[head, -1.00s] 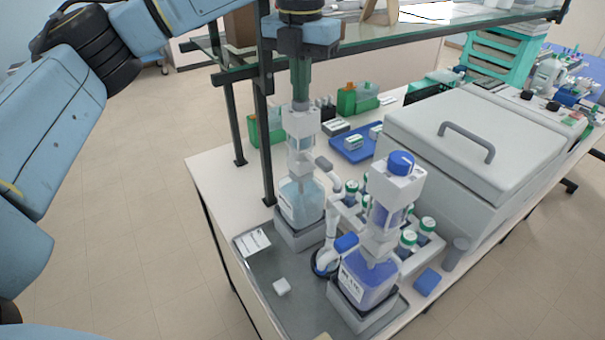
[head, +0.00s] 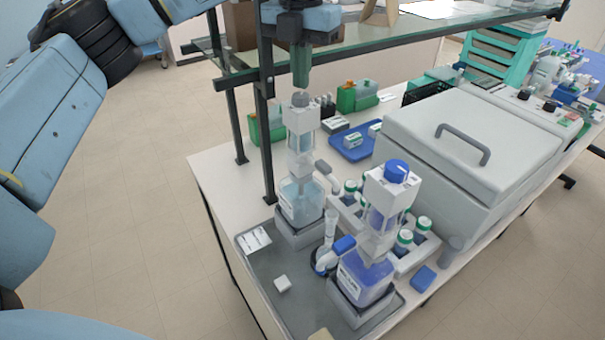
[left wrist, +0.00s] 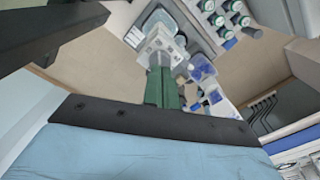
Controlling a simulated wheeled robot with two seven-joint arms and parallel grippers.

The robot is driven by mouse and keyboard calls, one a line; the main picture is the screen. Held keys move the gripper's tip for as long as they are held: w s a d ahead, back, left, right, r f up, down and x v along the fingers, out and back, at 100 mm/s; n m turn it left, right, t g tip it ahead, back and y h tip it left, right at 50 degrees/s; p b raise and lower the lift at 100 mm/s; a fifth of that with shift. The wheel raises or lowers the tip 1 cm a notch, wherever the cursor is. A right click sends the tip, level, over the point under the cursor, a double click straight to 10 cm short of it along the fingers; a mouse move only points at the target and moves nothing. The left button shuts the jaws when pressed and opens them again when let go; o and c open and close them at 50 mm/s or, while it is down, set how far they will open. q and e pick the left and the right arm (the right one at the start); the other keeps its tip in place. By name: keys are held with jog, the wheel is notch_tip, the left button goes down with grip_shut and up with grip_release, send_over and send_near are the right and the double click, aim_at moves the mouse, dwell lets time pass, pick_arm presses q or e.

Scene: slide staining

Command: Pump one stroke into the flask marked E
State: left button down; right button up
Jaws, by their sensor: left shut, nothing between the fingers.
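My left gripper (head: 301,86) has green fingers, shut and empty, pointing down just over the grey top of the left pump dispenser (head: 301,118). I cannot tell whether they touch. That dispenser stands upright on a bottle of pale blue liquid (head: 301,203). In the left wrist view, the green fingers (left wrist: 160,76) point at the white dispenser head (left wrist: 160,46). A second dispenser with a blue cap (head: 397,171) stands on a blue-liquid bottle (head: 364,278). A pale, narrow-necked vessel (head: 330,226) stands between the bottles. No letter E is legible. My right gripper is not in view.
The bottles stand on grey bases in a dark tray (head: 262,282). A rack of green-capped bottles (head: 422,250) is behind them. A large grey lidded box (head: 470,180) fills the right. A glass shelf (head: 390,33) on dark posts crosses close to my left arm.

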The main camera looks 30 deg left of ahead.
pick_arm(q)
jog(key=shift+r, duration=0.15)
notch_tip(320, 180, up, 5)
jog(key=p, duration=0.4)
dwell(0.5)
jog(key=shift+f, duration=0.2)
